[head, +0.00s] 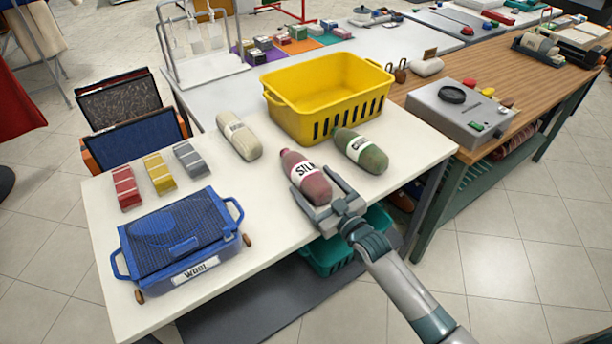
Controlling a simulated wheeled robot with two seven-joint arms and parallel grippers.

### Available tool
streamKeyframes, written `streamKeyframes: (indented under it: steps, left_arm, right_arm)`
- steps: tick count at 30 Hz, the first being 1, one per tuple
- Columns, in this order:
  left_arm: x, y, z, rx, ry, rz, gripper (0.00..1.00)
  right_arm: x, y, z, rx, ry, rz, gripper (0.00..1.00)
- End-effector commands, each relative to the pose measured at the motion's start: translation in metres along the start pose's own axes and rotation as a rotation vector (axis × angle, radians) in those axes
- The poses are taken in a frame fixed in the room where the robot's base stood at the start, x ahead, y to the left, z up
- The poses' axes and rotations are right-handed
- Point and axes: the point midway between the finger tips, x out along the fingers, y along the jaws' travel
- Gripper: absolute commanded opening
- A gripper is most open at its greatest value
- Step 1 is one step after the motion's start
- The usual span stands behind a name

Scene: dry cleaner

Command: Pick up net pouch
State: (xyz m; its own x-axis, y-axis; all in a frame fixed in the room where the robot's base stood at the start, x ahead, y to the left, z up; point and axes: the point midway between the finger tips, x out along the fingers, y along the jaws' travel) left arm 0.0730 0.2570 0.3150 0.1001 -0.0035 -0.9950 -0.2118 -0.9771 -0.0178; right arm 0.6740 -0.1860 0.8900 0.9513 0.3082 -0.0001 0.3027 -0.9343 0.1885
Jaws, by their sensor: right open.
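Three rounded pouch-like bundles lie on the white table (105,215): a maroon one with a white SILK label (304,172), a green one (361,150) to its right, and a beige one (238,136) to its left. None is plainly marked as net. My right gripper (322,194) is open at the near end of the maroon bundle, with a finger on either side of it. I cannot tell whether the fingers touch it. A blue mesh-topped carrier labelled Wool (178,238) sits at the front left. My left gripper is not in view.
A yellow basket (327,97) stands just behind the bundles. Red, yellow and grey striped blocks (158,173) lie behind the blue carrier. A wooden counter (480,70) with a grey device (462,112) is at the right. A teal basket (330,257) is below the table.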

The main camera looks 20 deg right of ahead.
Motion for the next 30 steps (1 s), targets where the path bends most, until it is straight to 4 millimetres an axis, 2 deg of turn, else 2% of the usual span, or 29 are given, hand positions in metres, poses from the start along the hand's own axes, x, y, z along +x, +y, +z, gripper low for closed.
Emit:
streamKeyframes:
  steps: [4,9,11,22,26,30]
  left_arm:
    - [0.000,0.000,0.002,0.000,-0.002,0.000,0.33]
    - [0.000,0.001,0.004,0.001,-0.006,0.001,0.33]
    - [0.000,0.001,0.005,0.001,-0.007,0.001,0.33]
    - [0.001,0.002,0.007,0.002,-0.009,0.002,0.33]
    - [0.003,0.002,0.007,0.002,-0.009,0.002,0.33]
    - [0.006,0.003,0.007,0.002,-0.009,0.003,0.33]
  right_arm:
    - [0.000,0.000,0.000,0.000,0.000,0.000,0.78]
    - [0.000,0.000,0.000,0.000,0.000,0.000,0.37]
    - [0.000,0.000,0.000,0.000,0.000,0.000,0.25]
    - [0.000,0.001,-0.007,0.000,0.005,0.001,0.25]
    - [0.000,0.003,-0.019,-0.001,0.007,0.000,0.25]
    - [0.001,0.008,-0.039,0.000,0.008,0.001,0.25]
